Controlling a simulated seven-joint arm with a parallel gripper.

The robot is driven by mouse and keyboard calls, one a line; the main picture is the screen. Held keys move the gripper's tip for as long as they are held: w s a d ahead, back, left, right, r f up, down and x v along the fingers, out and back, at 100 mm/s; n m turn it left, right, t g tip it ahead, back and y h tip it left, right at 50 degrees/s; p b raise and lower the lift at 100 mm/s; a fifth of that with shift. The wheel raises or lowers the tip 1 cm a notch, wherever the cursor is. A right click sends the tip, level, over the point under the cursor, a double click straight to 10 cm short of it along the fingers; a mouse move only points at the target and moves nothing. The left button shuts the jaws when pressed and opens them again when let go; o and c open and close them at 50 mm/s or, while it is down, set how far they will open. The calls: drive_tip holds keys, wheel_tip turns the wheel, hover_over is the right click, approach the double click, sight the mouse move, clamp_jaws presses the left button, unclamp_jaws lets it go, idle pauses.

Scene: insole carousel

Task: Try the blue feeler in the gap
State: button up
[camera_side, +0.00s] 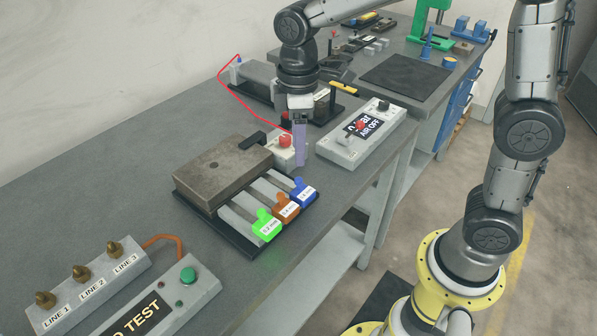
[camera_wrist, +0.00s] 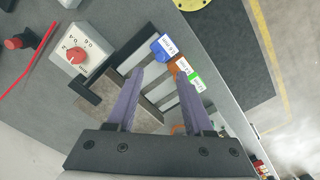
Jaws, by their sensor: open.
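The blue feeler (camera_side: 303,193) lies at the right end of a row of feelers on a black tray (camera_side: 245,250), its labelled handle toward the bench's front edge. It also shows in the wrist view (camera_wrist: 163,47). An orange feeler (camera_side: 284,208) and a green feeler (camera_side: 265,227) lie beside it. A brown metal block (camera_side: 222,172) stands behind the row; I cannot make out the gap. My gripper (camera_side: 301,160) points down behind and above the blue feeler. In the wrist view its purple fingers (camera_wrist: 171,78) are apart with nothing between them.
A white dial box with a red knob (camera_side: 285,141) stands close behind my fingers, beside the block. A grey box marked AIR OFF (camera_side: 352,145) is to the right. A test box with a green button (camera_side: 187,275) and brass fittings (camera_side: 80,272) stand at front left.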

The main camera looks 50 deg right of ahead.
sight(298, 178)
wheel_tip(298, 178, down, 8)
drive_tip(key=shift+r, duration=0.15)
idle(0.3)
clamp_jaws()
